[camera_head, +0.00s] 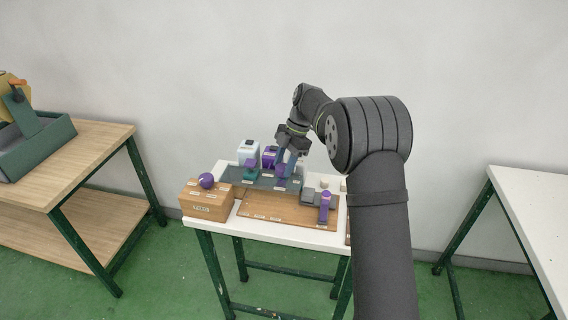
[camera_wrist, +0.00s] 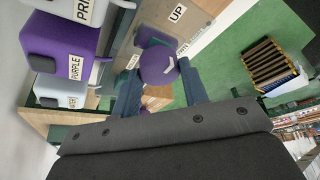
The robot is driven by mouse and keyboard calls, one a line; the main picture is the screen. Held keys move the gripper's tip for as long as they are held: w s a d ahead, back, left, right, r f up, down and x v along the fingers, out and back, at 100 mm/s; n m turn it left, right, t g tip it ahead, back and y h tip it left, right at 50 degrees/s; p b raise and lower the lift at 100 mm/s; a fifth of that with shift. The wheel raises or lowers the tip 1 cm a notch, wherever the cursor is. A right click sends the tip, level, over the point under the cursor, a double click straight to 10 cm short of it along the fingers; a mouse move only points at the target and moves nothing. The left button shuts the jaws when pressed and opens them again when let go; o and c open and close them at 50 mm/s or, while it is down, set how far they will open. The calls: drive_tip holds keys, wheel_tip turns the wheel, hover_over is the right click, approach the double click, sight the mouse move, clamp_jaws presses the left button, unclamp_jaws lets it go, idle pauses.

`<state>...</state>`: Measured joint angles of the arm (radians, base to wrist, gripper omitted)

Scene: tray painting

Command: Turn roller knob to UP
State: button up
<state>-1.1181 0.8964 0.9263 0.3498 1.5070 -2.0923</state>
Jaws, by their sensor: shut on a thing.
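The roller knob is a round purple knob (camera_wrist: 157,66) with a short white mark on its face. It sits between the two blue fingers of my gripper (camera_wrist: 160,88) in the wrist view, and the gripper is shut on it.
A purple container (camera_wrist: 60,55) labelled PURPLE stands close to the gripper, between white containers. A cardboard box (camera_head: 208,202) with a purple ball (camera_head: 206,180) is at the table's left. A wooden board (camera_head: 270,207) carries a purple-handled item (camera_head: 325,206) in front.

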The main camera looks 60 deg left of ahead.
idle(0.3)
drive_tip(key=o, duration=1)
drive_tip(key=v, duration=1.7)
drive_tip(key=shift+w+r, duration=0.1)
drive_tip(key=shift+w, duration=0.05)
drive_tip(key=x, duration=1.7)
